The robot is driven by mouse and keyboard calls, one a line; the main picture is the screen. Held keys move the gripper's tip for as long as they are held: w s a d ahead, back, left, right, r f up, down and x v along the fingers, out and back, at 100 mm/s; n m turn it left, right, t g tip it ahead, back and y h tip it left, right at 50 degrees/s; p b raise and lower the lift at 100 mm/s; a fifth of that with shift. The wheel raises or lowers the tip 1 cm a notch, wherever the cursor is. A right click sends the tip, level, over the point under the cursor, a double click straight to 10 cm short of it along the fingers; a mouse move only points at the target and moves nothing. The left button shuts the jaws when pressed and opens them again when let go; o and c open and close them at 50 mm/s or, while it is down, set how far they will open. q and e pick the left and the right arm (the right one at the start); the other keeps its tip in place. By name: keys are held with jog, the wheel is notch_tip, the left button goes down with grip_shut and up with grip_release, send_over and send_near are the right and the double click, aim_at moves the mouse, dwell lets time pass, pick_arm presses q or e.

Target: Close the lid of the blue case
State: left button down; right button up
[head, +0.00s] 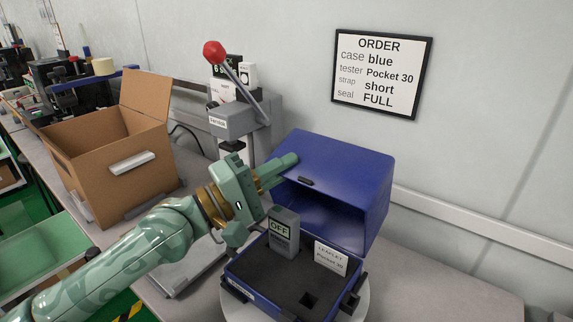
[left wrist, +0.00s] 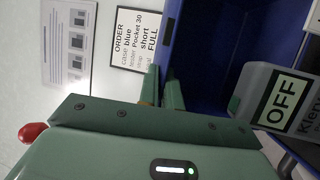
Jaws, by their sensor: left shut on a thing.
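The blue case lies open on the bench, its dark foam-lined base (head: 250,287) toward me and its deep blue lid (head: 345,165) raised behind. The lid also shows in the left wrist view (left wrist: 205,45). My left gripper (head: 285,167) is shut on the lid's left edge; its fingers also show in the left wrist view (left wrist: 164,90). A grey tester (head: 285,240) with an OFF display stands in the base, left of a white leaflet (head: 331,258) marked Pocket 30. My right gripper is out of view.
The case sits on a pale round plate (head: 234,308). A grey press (head: 235,122) with a red-knobbed lever stands behind left. An open cardboard box (head: 95,160) is farther left. An order sign (head: 381,74) hangs on the wall. The bench (head: 440,285) right of the case is clear.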

pick_arm(q)
jog(key=shift+s+f, duration=0.15)
jog(key=shift+f, duration=0.3)
jog(key=c, duration=1.6)
grip_release()
jog(key=shift+c, duration=0.2)
jog(key=shift+r, duration=0.1)
jog(key=shift+r, duration=0.1)
jog(key=shift+a, duration=0.1)
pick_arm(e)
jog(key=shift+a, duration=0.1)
